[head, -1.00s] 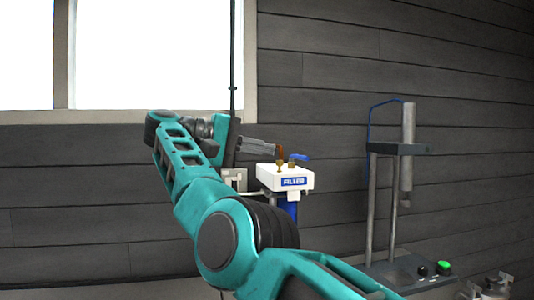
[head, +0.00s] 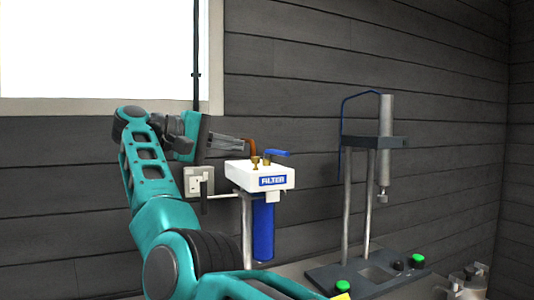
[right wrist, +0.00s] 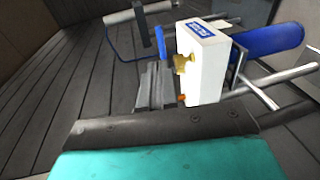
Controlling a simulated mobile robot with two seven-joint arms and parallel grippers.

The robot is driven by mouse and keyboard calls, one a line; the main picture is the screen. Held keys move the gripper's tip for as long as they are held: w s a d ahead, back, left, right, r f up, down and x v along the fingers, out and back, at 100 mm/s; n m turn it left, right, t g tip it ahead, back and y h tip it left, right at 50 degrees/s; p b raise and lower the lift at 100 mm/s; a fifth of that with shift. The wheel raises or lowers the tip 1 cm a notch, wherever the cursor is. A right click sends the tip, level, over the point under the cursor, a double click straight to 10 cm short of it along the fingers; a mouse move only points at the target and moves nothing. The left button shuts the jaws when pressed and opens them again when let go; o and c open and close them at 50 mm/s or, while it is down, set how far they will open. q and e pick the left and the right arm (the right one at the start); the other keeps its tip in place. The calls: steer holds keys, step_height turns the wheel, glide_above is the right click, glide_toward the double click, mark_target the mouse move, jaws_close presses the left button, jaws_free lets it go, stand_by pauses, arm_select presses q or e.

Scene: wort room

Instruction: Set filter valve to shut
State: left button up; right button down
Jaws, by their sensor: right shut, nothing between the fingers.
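The filter is a white box (head: 245,176) with a blue "FILTER" label and a blue canister (head: 263,230) below. A blue valve lever (head: 277,153) lies across its top, pointing right in the head view, beside a brass fitting (head: 255,161). The lever also shows in the right wrist view (right wrist: 161,42), beyond the brass fitting (right wrist: 183,62). My right gripper (head: 246,143) is shut and empty, its tips close to the orange-brown pipe at the back left of the box. In the right wrist view its fingers (right wrist: 155,85) appear beside the box, apart from the lever. My left gripper is out of view.
A stand (head: 375,142) with a grey cylinder and posts rises to the right, with green and black knobs (head: 417,261) on its base. A wall box (head: 198,181) sits left of the filter. The dark plank wall is close behind.

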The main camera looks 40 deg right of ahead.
mark_target(279, 153)
steer(key=x, duration=0.8)
steer(key=shift+s+d+f, duration=0.1)
steer(key=shift+d, duration=0.4)
arm_select(q)
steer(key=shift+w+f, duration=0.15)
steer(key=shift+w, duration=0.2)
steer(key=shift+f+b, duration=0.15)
steer(key=shift+b, duration=0.2)
arm_select(e)
steer(key=shift+d, duration=0.1)
